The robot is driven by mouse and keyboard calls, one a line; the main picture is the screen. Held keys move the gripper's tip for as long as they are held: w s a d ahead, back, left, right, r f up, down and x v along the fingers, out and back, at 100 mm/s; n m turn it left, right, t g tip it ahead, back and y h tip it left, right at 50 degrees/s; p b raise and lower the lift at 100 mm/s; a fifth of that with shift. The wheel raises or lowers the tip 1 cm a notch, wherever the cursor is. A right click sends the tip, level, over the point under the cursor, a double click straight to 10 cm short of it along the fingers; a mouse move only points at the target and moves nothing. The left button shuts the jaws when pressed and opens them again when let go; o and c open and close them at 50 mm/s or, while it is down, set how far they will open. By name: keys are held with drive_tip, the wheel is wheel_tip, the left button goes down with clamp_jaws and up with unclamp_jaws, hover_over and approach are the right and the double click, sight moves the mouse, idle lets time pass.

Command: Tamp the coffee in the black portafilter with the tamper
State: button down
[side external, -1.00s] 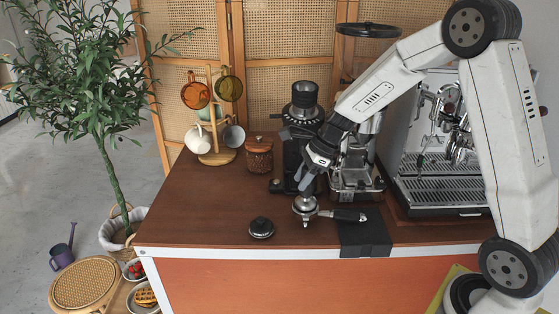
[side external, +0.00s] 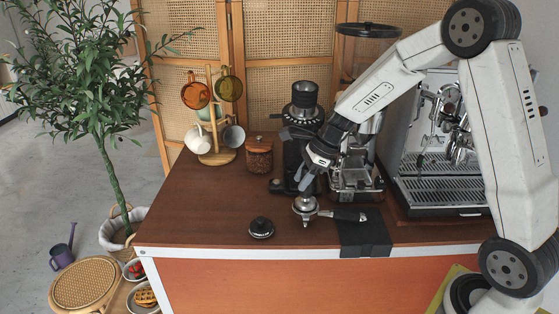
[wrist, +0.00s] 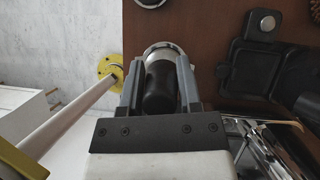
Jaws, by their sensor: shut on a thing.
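The black portafilter (side external: 347,215) lies near the front of the cart top, its metal basket end to the left and its handle toward the right over a black mat (side external: 364,240). My gripper (side external: 304,185) is directly above the basket end, pointing down. In the wrist view my gripper (wrist: 161,85) is shut on the dark handle of the tamper (wrist: 160,90), with a finger on each side. A silver round rim (wrist: 166,50) shows just beyond the handle. The tamper's lower end is at the basket; how deep it sits, and the coffee, are hidden.
A round black puck-like piece (side external: 261,228) lies left of the portafilter. The grinder (side external: 355,165) and espresso machine (side external: 440,150) stand behind and right. A wooden-lidded jar (side external: 259,155) and a mug rack (side external: 215,115) stand behind left.

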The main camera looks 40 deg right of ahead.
drive_tip(key=shift+s+f, duration=0.15)
drive_tip(key=shift+f, duration=0.85)
idle(2.0)
drive_tip(key=shift+r, duration=0.25)
drive_tip(key=shift+r, duration=0.5)
drive_tip(key=shift+r, duration=0.7)
drive_tip(key=shift+r, duration=0.3)
drive_tip(key=shift+r, duration=2.45)
